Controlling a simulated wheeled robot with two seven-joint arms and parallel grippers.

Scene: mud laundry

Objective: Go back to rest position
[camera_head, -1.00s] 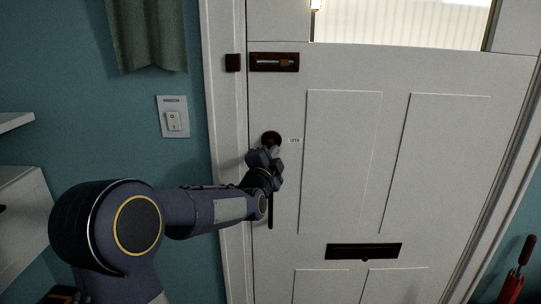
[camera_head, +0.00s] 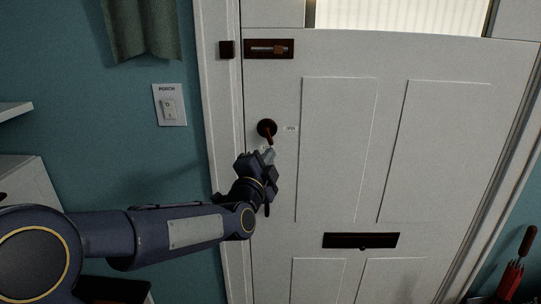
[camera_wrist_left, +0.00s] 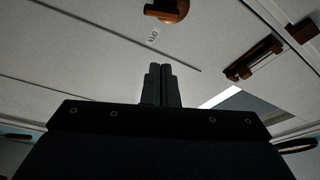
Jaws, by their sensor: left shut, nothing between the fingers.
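My left gripper (camera_head: 268,154) is in front of the white door (camera_head: 341,140), just below the round dark knob (camera_head: 267,128). Its fingers are shut with nothing between them, as the left wrist view also shows for my gripper (camera_wrist_left: 160,70). In that view the knob (camera_wrist_left: 166,8) is at the top edge, apart from the fingertips. In the head view the fingertips overlap the lower part of the knob's fitting, so the gap there is hard to judge. My right gripper is in neither view.
A dark bolt (camera_head: 268,49) is above the knob and a letter slot (camera_head: 361,241) is low on the door. A light switch (camera_head: 169,105) is on the blue wall at left. White shelving (camera_head: 27,184) stands at far left. A red umbrella (camera_head: 511,279) is at lower right.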

